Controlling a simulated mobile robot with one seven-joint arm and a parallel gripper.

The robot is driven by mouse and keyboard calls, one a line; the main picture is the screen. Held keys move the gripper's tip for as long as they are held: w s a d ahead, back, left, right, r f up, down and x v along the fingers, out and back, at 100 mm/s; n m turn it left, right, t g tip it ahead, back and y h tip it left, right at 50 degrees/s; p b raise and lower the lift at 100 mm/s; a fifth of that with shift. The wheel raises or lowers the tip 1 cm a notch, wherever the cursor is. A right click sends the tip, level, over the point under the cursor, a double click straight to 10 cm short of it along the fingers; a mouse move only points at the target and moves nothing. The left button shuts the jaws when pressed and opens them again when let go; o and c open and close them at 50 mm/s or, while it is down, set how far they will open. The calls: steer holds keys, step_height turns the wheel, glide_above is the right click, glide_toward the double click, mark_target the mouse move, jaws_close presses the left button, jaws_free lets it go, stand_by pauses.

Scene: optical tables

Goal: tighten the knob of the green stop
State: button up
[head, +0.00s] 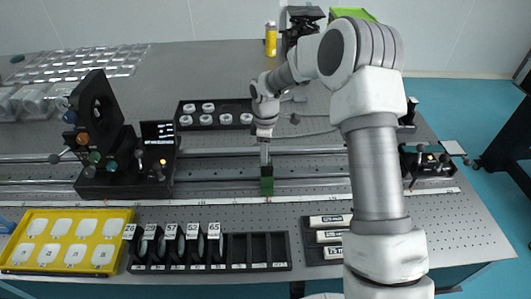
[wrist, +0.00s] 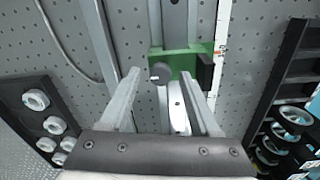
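The green stop (head: 267,187) sits on the rail near the middle of the table in the head view. In the wrist view the green stop (wrist: 178,58) lies just beyond the fingertips, with a dark block at its right end. Its round grey knob (wrist: 161,73) shows between the two fingers in the picture. My gripper (wrist: 160,78) is open, with a gap on both sides of the knob. I cannot tell whether the fingertips reach down to the knob's depth. In the head view my gripper (head: 265,158) points down right above the stop, and the knob is hidden.
Long rails (head: 310,170) run across the table. A dark tray with white rings (head: 206,119) stands behind the stop. A rack of numbered discs (head: 250,250) and a yellow tray (head: 18,255) lie in front. Black optical mounts (head: 97,135) stand at left.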

step_height(320, 180, up, 18)
steer(key=p, duration=0.1)
steer(key=shift+f, duration=0.25)
stand_by(0.4)
steer(key=s+d+r+m+t, duration=0.1)
steer(key=s+d+r+m, duration=0.25)
steer(key=s+r, duration=0.3)
steer(key=s+d+r+m+t, duration=0.25)
steer(key=s+r+m, duration=0.2)
steer(key=s, duration=0.35)
steer(key=s+d+m+t, duration=0.1)
steer(key=s+m, duration=0.3)
steer(key=s, duration=0.4)
steer(key=s+d+m+t, duration=0.1)
steer(key=s+d+m, duration=0.3)
steer(key=s, duration=0.5)
steer(key=shift+d+f, duration=0.25)
steer(key=shift+f, duration=0.15)
